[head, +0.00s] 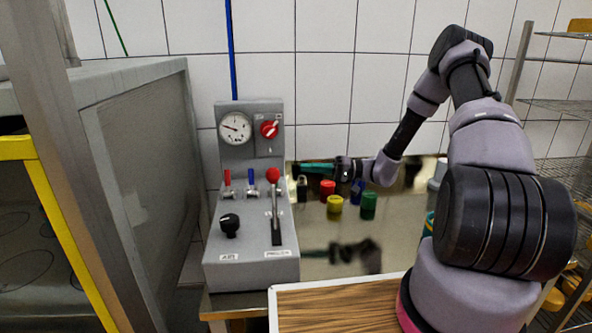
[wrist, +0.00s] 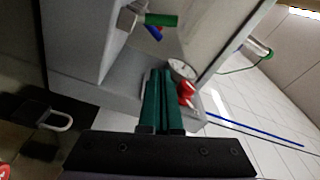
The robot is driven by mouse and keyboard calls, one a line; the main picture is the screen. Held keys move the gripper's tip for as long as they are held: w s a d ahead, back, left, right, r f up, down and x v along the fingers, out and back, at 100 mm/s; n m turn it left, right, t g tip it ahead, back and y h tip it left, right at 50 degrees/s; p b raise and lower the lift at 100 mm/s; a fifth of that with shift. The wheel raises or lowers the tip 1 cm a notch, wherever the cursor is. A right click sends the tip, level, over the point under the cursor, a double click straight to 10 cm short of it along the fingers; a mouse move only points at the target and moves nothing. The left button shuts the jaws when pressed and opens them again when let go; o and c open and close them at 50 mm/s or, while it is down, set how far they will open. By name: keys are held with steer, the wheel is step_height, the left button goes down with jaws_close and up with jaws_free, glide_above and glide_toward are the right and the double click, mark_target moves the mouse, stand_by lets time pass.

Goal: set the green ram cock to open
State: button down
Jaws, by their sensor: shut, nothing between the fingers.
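The green ram cock shows in the wrist view as a green handle (wrist: 161,19) on a grey metal valve body (wrist: 130,16). Its handle points away from the body along the console face, beside the blue cock handle (wrist: 153,33). In the head view I cannot make out the green handle; the red-balled lever (head: 274,176) stands in front of that spot. My gripper (head: 299,167) has teal fingers, shut and empty, pointing left at the right side of the grey console (head: 222,262). In the wrist view the fingertips (wrist: 160,72) appear below the green handle, apart from it.
The console carries a gauge (head: 235,128), a red rotary knob (head: 269,129), a red cock (head: 227,178) and a black knob (head: 230,223). A padlock (head: 302,189) and several coloured cylinders stand right of it. A wooden board (head: 335,308) lies in front.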

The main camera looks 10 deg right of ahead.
steer(key=a, duration=0.3)
steer(key=w+a, duration=0.1)
steer(key=a, duration=0.5)
steer(key=shift+w+a+r, duration=0.2)
steer(key=shift+a+r, duration=0.05)
steer(key=shift+s+d+f, duration=0.15)
steer(key=shift+s+f, duration=0.05)
steer(key=shift+s, duration=0.35)
steer(key=shift+s+d+f, duration=0.15)
steer(key=shift+s+f, duration=0.05)
steer(key=shift+s, duration=0.3)
steer(key=shift+s+f, duration=0.3)
steer(key=shift+s, duration=0.45)
steer(key=shift+s+d+f, duration=0.1)
steer(key=shift+s+f, duration=0.15)
steer(key=shift+s, duration=0.4)
